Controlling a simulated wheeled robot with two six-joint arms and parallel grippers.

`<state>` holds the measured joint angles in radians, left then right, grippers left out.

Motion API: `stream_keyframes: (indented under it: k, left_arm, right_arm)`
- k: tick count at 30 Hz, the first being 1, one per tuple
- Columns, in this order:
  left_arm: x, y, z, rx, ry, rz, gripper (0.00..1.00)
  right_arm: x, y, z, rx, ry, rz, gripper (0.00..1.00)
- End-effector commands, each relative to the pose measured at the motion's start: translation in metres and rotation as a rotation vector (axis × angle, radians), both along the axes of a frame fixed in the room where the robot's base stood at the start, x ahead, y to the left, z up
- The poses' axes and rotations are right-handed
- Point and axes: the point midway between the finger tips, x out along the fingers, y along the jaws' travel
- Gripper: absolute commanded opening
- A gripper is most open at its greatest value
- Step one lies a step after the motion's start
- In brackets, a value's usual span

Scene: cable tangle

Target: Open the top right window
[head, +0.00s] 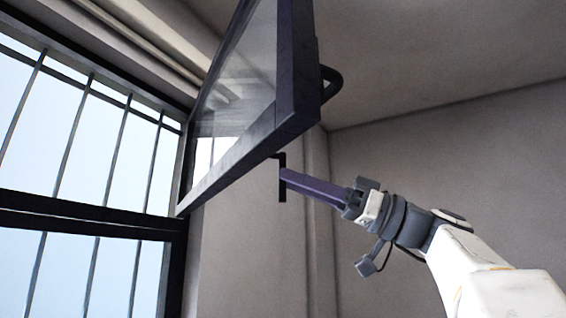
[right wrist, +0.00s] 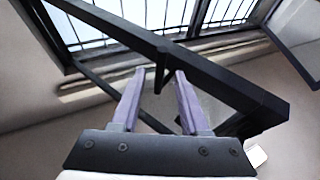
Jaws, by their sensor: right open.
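The top right window (head: 296,70) is a dark-framed glass sash. It stands swung out from the wall at a wide angle in the head view. A dark curved handle (head: 332,82) shows on the far side of its frame. A small black upright piece (head: 282,178) hangs below the sash's lower edge. My right gripper (head: 288,178) has purple fingers and points left at this piece. In the right wrist view, the fingers of my right gripper (right wrist: 160,75) are apart, with a dark prong of the frame (right wrist: 215,72) seen between their tips. I cannot tell if they touch it. My left gripper is out of view.
The fixed window wall with vertical bars (head: 75,130) is on the left, with a thick dark crossbar (head: 80,215). A grey wall (head: 450,160) fills the right behind my arm. Another dark-edged pane (right wrist: 298,60) shows at upper right in the right wrist view.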

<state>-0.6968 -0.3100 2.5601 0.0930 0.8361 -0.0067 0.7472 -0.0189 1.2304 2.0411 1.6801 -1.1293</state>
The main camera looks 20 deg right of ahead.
Motion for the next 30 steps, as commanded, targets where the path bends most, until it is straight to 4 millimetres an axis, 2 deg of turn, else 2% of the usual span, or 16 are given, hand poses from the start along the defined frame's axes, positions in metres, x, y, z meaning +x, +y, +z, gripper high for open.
stream_keyframes:
  k: [1, 6, 16, 17, 18, 20, 30]
  left_arm:
    - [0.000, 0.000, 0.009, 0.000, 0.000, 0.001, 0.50]
    - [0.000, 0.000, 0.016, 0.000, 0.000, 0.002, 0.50]
    - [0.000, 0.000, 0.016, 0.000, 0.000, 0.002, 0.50]
    - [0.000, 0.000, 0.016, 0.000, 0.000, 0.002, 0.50]
    - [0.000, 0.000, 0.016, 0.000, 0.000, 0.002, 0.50]
    - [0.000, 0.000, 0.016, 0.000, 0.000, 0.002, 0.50]
    - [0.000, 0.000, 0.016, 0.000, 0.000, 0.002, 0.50]
  right_arm:
    - [0.003, 0.008, 0.008, 0.000, 0.000, 0.004, 0.45]
    - [0.010, 0.020, 0.011, 0.001, 0.001, 0.002, 0.45]
    - [0.012, 0.023, 0.010, 0.000, 0.000, -0.001, 0.45]
    - [0.012, 0.023, 0.010, 0.001, 0.001, -0.001, 0.37]
    - [0.012, 0.023, 0.010, 0.001, 0.001, -0.001, 0.22]
    - [0.012, 0.023, 0.010, 0.001, 0.001, -0.001, 0.00]
    - [0.012, 0.023, 0.010, 0.001, 0.001, -0.001, 0.00]
